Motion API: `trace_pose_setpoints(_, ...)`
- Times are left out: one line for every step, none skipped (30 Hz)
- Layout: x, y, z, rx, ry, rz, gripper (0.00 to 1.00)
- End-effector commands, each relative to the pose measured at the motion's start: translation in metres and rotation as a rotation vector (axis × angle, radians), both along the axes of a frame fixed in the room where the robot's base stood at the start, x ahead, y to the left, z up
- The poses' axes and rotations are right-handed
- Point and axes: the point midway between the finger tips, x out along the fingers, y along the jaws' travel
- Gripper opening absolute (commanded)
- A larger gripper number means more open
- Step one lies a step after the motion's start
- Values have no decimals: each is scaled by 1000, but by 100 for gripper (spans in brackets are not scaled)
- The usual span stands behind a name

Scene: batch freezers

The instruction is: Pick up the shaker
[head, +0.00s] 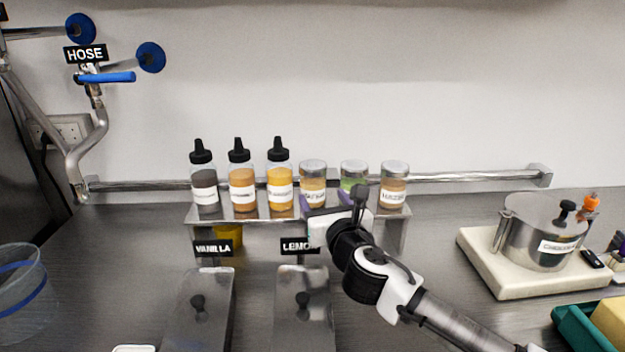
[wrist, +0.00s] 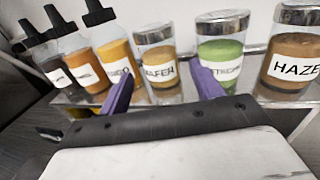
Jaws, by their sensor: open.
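Three clear jars with silver lids stand in a row on a raised metal shelf; which one is the shaker I cannot tell. The left jar (head: 313,180) holds tan contents, its label reading like "WAFER" in the wrist view (wrist: 157,67). The middle jar (head: 353,174) holds green contents and also shows in the wrist view (wrist: 221,45). The right jar (head: 394,184) is brown, labelled "HAZE..." in the wrist view (wrist: 292,66). My gripper (wrist: 162,90) is open and empty, its purple fingers in front of the jars. The tan jar shows between the fingers; the right finger overlaps the green jar.
Three black-capped squeeze bottles (head: 241,188) stand left of the jars on the metal shelf (head: 262,213). Lidded bins labelled VANILLA (head: 205,300) and LEMON (head: 303,320) are in front. A steel pot (head: 535,240) sits on a pale board at right. A wall rail runs behind.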

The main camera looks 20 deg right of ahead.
Motion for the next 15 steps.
trace_pose_setpoints(8, 0, 2, 1, -1, 1, 65)
trace_pose_setpoints(12, -1, 2, 1, 0, 1, 65)
trace_pose_setpoints(15, -1, 2, 1, 0, 0, 65)
trace_pose_setpoints(18, -1, 1, 1, 0, 0, 65)
trace_pose_setpoints(19, -1, 1, 1, 0, 0, 65)
trace_pose_setpoints(21, -1, 1, 1, 0, 0, 65)
trace_pose_setpoints(23, -1, 1, 2, 0, 0, 65)
trace_pose_setpoints(24, -1, 1, 2, 0, 0, 65)
trace_pose_setpoints(28, -1, 2, 3, 0, 1, 65)
trace_pose_setpoints(32, -1, 3, 3, 0, 1, 65)
trace_pose_setpoints(36, -1, 3, 3, 0, 1, 65)
trace_pose_setpoints(42, -1, 4, 4, 0, 1, 65)
trace_pose_setpoints(48, -1, 4, 5, 0, 1, 65)
trace_pose_setpoints(52, -1, 4, 4, 1, 2, 65)
trace_pose_setpoints(58, -2, 3, 4, 1, 1, 65)
